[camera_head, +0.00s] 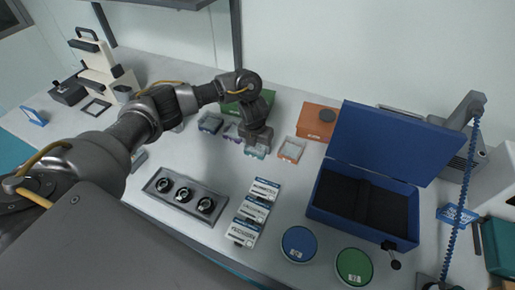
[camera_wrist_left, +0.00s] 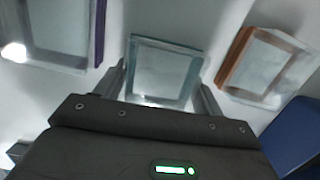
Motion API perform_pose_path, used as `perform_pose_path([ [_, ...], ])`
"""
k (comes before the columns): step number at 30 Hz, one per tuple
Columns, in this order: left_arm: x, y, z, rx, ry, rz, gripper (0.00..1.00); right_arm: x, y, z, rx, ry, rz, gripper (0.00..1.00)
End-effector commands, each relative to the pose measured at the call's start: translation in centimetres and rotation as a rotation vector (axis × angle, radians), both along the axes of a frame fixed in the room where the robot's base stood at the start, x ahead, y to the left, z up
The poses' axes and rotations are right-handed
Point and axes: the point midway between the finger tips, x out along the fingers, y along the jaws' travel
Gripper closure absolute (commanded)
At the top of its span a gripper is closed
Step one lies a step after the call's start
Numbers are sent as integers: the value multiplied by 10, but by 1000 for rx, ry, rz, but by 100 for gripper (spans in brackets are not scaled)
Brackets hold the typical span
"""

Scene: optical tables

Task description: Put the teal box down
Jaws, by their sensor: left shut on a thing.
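The teal box (camera_head: 255,153) is a small clear box with a teal edge, in the row of small boxes near the middle of the head view. In the left wrist view the teal box (camera_wrist_left: 163,68) sits between the two fingers. My left gripper (camera_head: 257,145) reaches down over it and is shut on it; the fingers also show in the wrist view (camera_wrist_left: 160,88). The box looks level and at or very near the table top; I cannot tell whether it touches. My right gripper is not in view.
An orange-edged box (camera_head: 291,150) stands close to the right, and a purple-edged box (camera_head: 232,132) to the left. An open blue case (camera_head: 361,232) stands at the right. A grey tray with round parts (camera_head: 160,187) and white labelled packs (camera_head: 254,210) lie in front.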

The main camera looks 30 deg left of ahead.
Motion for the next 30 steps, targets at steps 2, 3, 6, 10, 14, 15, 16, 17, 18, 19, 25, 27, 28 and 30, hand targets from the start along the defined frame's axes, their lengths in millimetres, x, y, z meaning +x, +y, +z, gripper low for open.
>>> perform_pose_path([
  [2,0,0,0,0,-1,0,59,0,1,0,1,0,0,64],
  [3,0,0,1,0,-1,0,59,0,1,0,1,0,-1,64],
  [6,1,0,3,0,-2,0,59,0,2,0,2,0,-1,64],
  [10,1,0,10,0,-3,-2,59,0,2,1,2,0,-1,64],
  [14,1,0,21,1,-4,-2,59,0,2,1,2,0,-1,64],
  [15,2,0,26,2,-6,-3,59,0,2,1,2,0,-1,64],
  [16,1,0,29,2,-5,-2,59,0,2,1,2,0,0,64],
  [17,1,1,33,2,-4,-2,59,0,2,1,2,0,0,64],
  [18,-2,-3,39,1,-5,-5,59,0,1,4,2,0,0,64],
  [19,-4,-5,43,1,-5,-6,59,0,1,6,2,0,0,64],
  [25,-25,-21,74,1,-5,-8,59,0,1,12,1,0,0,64],
  [27,-33,-29,87,1,-7,-9,59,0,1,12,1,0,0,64],
  [28,-37,-31,93,2,-6,-9,59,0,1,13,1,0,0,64],
  [30,-49,-42,98,1,-4,-10,59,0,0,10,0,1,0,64],
])
